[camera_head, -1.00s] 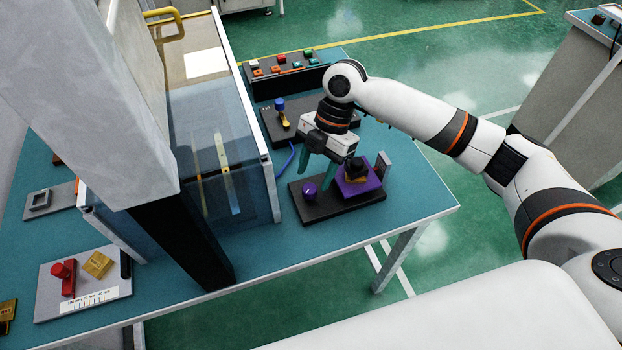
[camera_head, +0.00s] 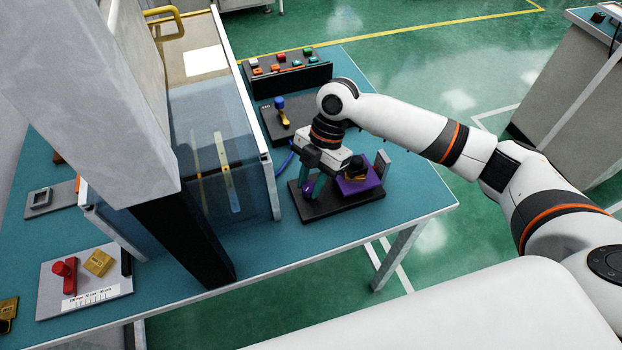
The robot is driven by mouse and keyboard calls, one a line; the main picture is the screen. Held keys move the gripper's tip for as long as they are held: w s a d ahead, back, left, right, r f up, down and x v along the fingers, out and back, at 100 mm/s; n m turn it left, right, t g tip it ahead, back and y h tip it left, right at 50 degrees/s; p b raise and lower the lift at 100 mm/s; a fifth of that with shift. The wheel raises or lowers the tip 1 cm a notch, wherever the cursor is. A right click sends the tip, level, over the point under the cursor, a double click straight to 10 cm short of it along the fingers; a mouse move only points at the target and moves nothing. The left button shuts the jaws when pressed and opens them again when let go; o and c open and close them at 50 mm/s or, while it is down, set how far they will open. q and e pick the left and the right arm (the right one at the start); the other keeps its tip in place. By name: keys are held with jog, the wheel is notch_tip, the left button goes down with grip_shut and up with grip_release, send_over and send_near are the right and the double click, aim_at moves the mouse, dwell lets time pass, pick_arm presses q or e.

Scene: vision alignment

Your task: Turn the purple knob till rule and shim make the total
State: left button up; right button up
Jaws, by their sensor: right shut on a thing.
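The purple knob (camera_head: 307,187) stands on a dark base plate (camera_head: 345,210) at the table's right part. My right gripper (camera_head: 311,187) comes down over it with its teal fingers, shut on the knob, which they partly hide. A purple block (camera_head: 350,187) with a dark and gold part on top sits on the same plate, right of the fingers. Two upright pale-yellow strips (camera_head: 227,170), perhaps the rule and shim, show behind the clear blue-tinted panel of a cabinet; their marks are too small to read. My left gripper is not in view.
A button box (camera_head: 290,78) and a dark plate with a blue-topped lever (camera_head: 280,108) stand behind. A light plate (camera_head: 85,285) with a red handle, gold block and scale label lies at front left. The cabinet stands close left of my right gripper.

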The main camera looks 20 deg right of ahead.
jog(key=shift+r+m+p, duration=0.15)
jog(key=shift+m+p, duration=0.25)
jog(key=shift+p, duration=0.3)
jog(key=m+t+p, duration=0.1)
jog(key=m+p, duration=0.2)
jog(key=p, duration=0.1)
jog(key=m+t+p, duration=0.1)
jog(key=m+p, duration=0.2)
jog(key=p, duration=0.2)
jog(key=shift+s+r+m+t+y, duration=0.2)
jog(key=shift+m+t+y, duration=0.1)
jog(key=shift+m+t, duration=0.1)
jog(key=shift+f+m+t+p, duration=0.25)
jog(key=shift+m+t+p, duration=0.15)
jog(key=shift+m+p, duration=0.85)
jog(key=o, duration=1)
jog(key=shift+c, duration=0.2)
jog(key=shift+f, duration=0.1)
jog(key=shift+d, duration=0.1)
